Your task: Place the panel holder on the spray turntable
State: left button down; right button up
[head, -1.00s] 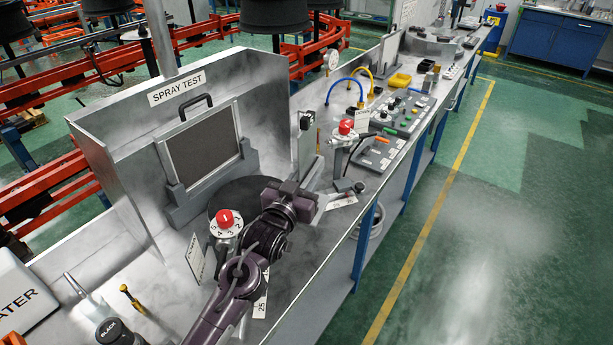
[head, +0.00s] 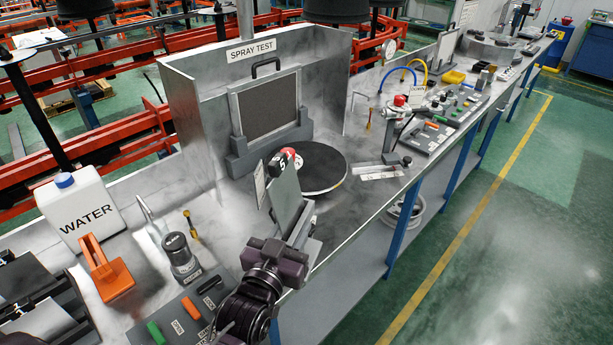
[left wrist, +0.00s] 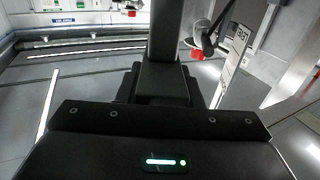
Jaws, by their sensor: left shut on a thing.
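The panel holder (head: 290,203), with an upright grey-green plate, is in the grasp of my left gripper (head: 291,246) in the head view. The gripper is shut on its lower part, and the fingers hide some of it. In the left wrist view, a dark upright block (left wrist: 163,82) fills the middle. My right gripper is not in view.
A red-topped dial (head: 288,153) stands close behind the plate. The spray booth (head: 205,120) holds a framed dark filter (head: 270,107).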

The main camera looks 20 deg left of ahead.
aim_at(305, 163)
jog(key=i+l+u, duration=0.45)
jog(key=l, duration=0.2)
jog(key=i+l+u, duration=0.2)
jog(key=l, duration=0.2)
jog(key=i+l+u, duration=0.25)
jog(key=l, duration=0.15)
jog(key=k+j, duration=0.05)
jog(key=k, duration=0.05)
